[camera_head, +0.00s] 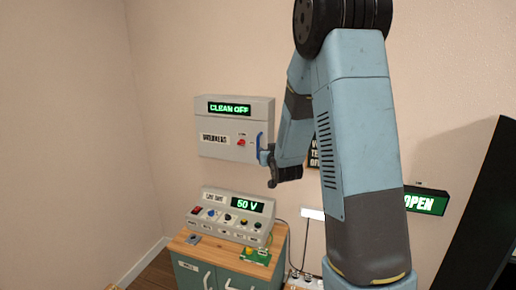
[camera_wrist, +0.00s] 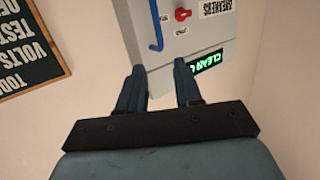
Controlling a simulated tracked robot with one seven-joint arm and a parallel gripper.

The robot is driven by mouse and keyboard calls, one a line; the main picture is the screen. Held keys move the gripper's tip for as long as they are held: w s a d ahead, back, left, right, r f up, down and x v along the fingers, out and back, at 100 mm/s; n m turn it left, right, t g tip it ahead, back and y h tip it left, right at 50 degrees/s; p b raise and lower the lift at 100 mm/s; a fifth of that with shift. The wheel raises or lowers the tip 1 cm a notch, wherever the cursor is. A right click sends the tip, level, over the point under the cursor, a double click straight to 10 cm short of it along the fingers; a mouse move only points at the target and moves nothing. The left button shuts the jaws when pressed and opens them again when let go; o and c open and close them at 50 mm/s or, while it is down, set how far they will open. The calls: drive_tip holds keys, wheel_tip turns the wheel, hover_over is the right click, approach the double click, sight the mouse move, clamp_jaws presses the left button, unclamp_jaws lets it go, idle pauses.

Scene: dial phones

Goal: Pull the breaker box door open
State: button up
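The grey breaker box (camera_head: 215,122) hangs on the wall with its door shut. Its door carries a green "CLEAN OFF" display, a "BREAKERS" label and a red switch (camera_head: 241,142). A vertical blue handle (camera_head: 258,146) is at the door's right edge. In the wrist view the box is upside down, with the blue handle (camera_wrist: 153,28) just beyond the fingertips. My gripper (camera_head: 266,154) is close to the handle in the head view; its arm hides part of this area. In the wrist view my gripper (camera_wrist: 160,67) is open, with nothing between its fingers.
A control panel (camera_head: 228,216) reading "50 V" stands on a wooden-topped cabinet (camera_head: 192,248) below the box. A dark board (camera_wrist: 28,42) hangs beside the box. A green "OPEN" sign (camera_head: 426,201) is at right. The wall left of the box is clear.

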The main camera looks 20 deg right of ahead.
drive_tip(key=t, duration=0.2)
approach(258, 147)
drive_tip(key=w, duration=1)
drive_tip(key=shift+w+d+r, duration=0.1)
drive_tip(key=shift+w+d, duration=0.2)
drive_tip(key=shift+w, duration=0.05)
drive_tip(key=shift+c, duration=0.3)
clamp_jaws()
